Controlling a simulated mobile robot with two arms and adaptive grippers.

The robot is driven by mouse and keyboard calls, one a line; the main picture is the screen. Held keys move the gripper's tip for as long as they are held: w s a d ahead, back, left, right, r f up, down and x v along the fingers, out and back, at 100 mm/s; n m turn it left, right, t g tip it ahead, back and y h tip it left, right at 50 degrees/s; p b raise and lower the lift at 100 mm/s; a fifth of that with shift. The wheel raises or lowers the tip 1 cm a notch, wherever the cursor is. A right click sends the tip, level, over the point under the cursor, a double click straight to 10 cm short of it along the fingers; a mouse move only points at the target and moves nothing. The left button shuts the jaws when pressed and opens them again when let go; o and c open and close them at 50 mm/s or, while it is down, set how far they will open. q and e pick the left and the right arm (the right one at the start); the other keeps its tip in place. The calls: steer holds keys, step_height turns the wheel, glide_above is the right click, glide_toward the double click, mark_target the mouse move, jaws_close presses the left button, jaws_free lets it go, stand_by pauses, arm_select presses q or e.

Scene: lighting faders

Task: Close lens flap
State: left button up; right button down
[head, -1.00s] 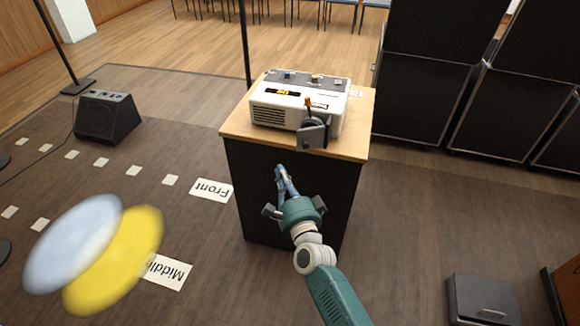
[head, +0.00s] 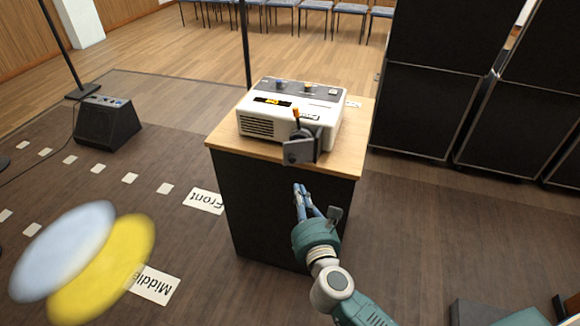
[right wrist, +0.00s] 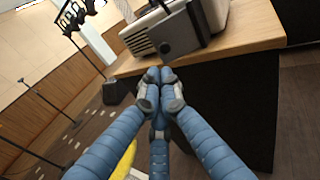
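A white projector (head: 268,125) stands on a wood-topped black stand. A dark grey square flap (head: 298,151) hangs out at its near front, beside a dark round lens part; the flap also shows in the right wrist view (right wrist: 172,37). It looks swung open, standing off the projector's face. An orange lever (head: 296,114) sits above it. My right gripper (head: 303,188) is below and in front of the flap, apart from it and holding nothing. In the right wrist view its blue fingers (right wrist: 160,78) come together at the tips. My left gripper is not in view.
The wooden stand top (head: 228,143) has a near edge between my right gripper and the projector. Blurred pale blue (head: 62,250) and yellow (head: 105,270) ovals show at lower left. A floor speaker (head: 105,122) stands left, tall black cabinets (head: 425,108) right. Floor around the stand is mostly clear.

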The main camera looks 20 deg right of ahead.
mark_target(290, 161)
steer(key=w, duration=0.7)
steer(key=w+d, duration=0.1)
steer(key=w, duration=0.2)
steer(key=shift+w+f, duration=0.4)
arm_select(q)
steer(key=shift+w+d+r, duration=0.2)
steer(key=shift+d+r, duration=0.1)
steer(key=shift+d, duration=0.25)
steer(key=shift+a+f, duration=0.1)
arm_select(e)
steer(key=shift+a, duration=0.15)
